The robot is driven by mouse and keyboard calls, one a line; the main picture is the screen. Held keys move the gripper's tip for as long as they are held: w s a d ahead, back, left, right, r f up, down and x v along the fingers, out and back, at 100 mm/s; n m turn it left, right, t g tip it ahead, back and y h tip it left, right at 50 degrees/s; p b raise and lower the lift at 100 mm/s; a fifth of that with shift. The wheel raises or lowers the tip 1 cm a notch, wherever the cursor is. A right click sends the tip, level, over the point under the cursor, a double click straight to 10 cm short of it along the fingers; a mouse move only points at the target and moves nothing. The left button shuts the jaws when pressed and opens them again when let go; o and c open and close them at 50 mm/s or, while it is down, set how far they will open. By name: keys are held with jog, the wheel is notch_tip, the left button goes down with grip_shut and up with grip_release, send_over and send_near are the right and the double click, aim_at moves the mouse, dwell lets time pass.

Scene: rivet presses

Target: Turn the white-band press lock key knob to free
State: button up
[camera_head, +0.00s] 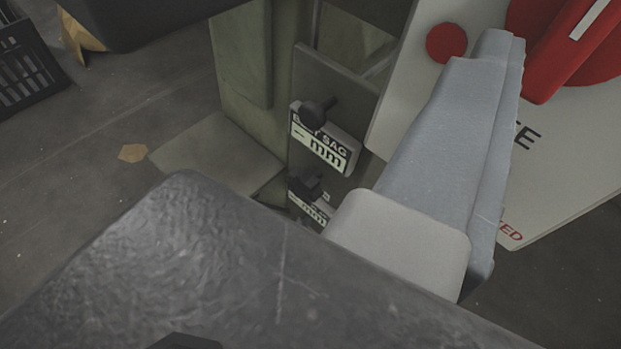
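A red knob (575,50) with a white pointer line shows at the upper right, cut off by the picture's edge. It sits on a white panel (560,170) with partly hidden lettering; "E" in black and "ED" in red can be read. My gripper (502,42) reaches up in front of the panel, its grey fingers lying together with no gap seen. The fingertips are left of the knob, and I cannot tell whether they touch it. Nothing is seen between the fingers. No white band can be made out, and the key position labels are hidden or out of view.
A red round button (446,43) is on the panel beside the fingertips. Left of the panel, a green press frame (241,60) carries black knobs (317,110) and a "mm" label plate (325,141). A black crate (28,62) stands at the far left.

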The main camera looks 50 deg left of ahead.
jog(key=s+f+m+t+h+b, duration=0.2)
jog(key=s+f+m+b, duration=0.15)
jog(key=s+f, duration=0.65)
jog(key=b+x, duration=0.8)
jog(key=x, duration=0.6)
jog(key=shift+w+f, duration=0.45)
jog(key=shift+f, duration=0.05)
jog(key=shift+d, duration=0.1)
